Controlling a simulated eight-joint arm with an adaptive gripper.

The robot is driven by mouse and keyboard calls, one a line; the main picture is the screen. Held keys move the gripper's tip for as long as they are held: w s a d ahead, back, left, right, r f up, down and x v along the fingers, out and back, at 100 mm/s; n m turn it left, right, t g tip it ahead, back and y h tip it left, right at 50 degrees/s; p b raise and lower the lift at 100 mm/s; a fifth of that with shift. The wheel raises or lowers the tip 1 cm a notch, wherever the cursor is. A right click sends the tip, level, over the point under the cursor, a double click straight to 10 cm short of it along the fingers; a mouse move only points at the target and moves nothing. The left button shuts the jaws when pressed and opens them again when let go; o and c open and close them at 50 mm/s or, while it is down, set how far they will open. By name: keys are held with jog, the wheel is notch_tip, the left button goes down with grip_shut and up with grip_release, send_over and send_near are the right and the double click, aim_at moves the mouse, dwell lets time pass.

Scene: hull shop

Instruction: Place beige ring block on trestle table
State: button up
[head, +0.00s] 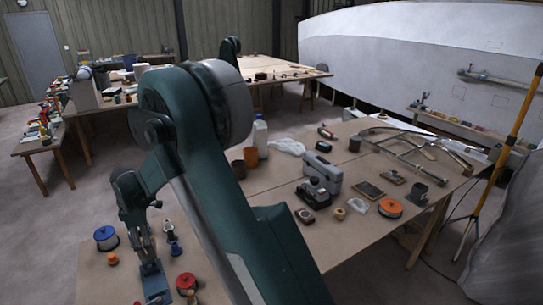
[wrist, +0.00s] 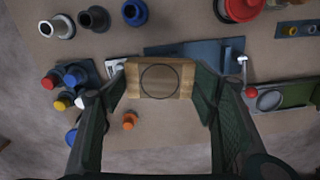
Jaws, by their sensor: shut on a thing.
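The beige ring block (wrist: 159,80) is a pale wooden block with a dark ring on its face. It sits between the two fingers of my gripper (wrist: 158,84), which is shut on it, in the wrist view. In the head view my gripper (head: 145,235) hangs over the lower left worktop (head: 90,280), and I cannot make out the block there. The brown worktop also shows below the block in the wrist view (wrist: 165,118). Whether the block touches anything beneath is unclear. Several tables are in view, and no label tells which is the trestle table.
A blue-topped spool (head: 106,237) and a red spool (head: 186,283) stand near my gripper. A blue flat piece (wrist: 215,50) lies close beyond the block, and small coloured parts lie to its left. The right worktop (head: 285,232) holds a grey machine (head: 322,172) and an orange spool (head: 390,207).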

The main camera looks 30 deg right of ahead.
jog(key=s+d+m, duration=0.2)
jog(key=s+d, duration=0.2)
jog(key=d, duration=1)
jog(key=s+d+m, duration=0.1)
jog(key=s+d, duration=0.3)
jog(key=d, duration=1)
jog(key=s+d+m, duration=0.4)
jog(key=s+d, duration=1.5)
jog(key=d, duration=0.1)
jog(key=shift+s+d+f+b, duration=0.15)
jog(key=shift+s+d+b, duration=0.05)
jog(key=shift+d+b, duration=0.25)
jog(key=shift+f, duration=0.1)
jog(key=shift+f+b, duration=0.55)
jog(key=shift+f, duration=2.45)
jog(key=shift+f+b, duration=0.35)
jog(key=shift+f, duration=1.55)
